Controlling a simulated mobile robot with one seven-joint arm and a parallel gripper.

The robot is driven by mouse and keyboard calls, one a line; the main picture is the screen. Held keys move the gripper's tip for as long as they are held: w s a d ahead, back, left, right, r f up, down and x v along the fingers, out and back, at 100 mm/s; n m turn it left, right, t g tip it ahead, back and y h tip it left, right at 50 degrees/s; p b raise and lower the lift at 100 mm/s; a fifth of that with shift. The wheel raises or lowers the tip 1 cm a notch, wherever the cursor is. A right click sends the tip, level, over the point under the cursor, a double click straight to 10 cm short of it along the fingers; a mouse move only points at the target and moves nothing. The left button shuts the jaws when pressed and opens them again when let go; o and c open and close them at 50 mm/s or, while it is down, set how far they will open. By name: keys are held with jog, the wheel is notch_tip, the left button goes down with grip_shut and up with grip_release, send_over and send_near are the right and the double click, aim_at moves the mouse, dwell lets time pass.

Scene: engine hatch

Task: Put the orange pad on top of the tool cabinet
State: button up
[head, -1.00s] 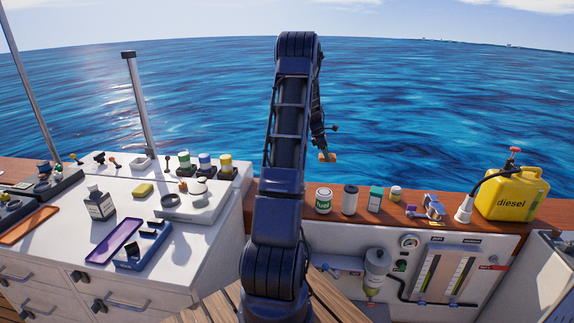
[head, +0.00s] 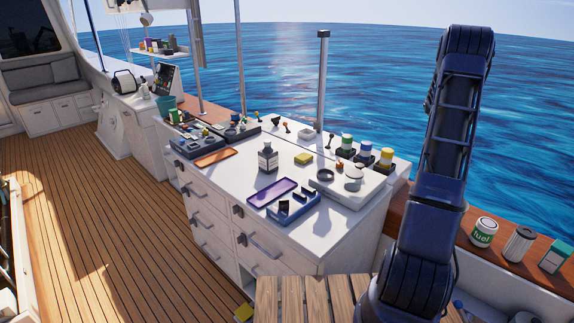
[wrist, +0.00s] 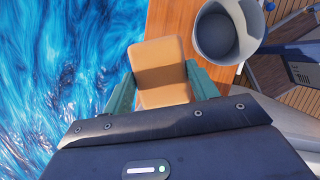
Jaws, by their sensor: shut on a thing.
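The orange pad (wrist: 160,55) is held between the teal fingers of my gripper (wrist: 160,82) in the wrist view. The gripper is shut on it, and the pad sticks out beyond the fingertips. The white tool cabinet (head: 233,178), with drawers in its front, stands in the middle of the head view. Its top bears many small things. My gripper and the pad do not show in the head view now.
On the cabinet top are an orange tray (head: 216,158), a purple tray (head: 270,191), a dark bottle (head: 268,160), a yellow block (head: 303,159) and several jars. Bare patches lie near its front edge. A grey open container (wrist: 227,35) is close right of the pad.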

jog(key=w+a+r+n+t, duration=0.15)
jog(key=w+a, duration=0.45)
jog(key=a, duration=1)
jog(key=w+a+r+n, duration=0.25)
jog(key=w+a, duration=0.35)
jog(key=a, duration=1)
jog(key=w+a+r+n+t, duration=0.1)
jog(key=w+a+n, duration=0.3)
jog(key=a, duration=1.2)
jog(key=s+a+r+n+t, duration=0.15)
jog(key=s+a, duration=0.25)
jog(key=a, duration=1.2)
jog(key=s+a+r+n+y, duration=0.15)
jog(key=s+a, duration=0.35)
jog(key=a, duration=1.1)
jog(key=s+a+r+n+t+h, duration=0.1)
jog(key=s+a+r+n, duration=0.2)
jog(key=a, duration=1.2)
jog(key=shift+y, duration=0.25)
jog(key=f, duration=2)
jog(key=shift+s+a+f, duration=0.2)
jog(key=shift+s+f, duration=0.05)
jog(key=shift+s, duration=0.15)
jog(key=shift+f, duration=0.15)
jog(key=o, duration=1)
jog(key=shift+c, duration=0.2)
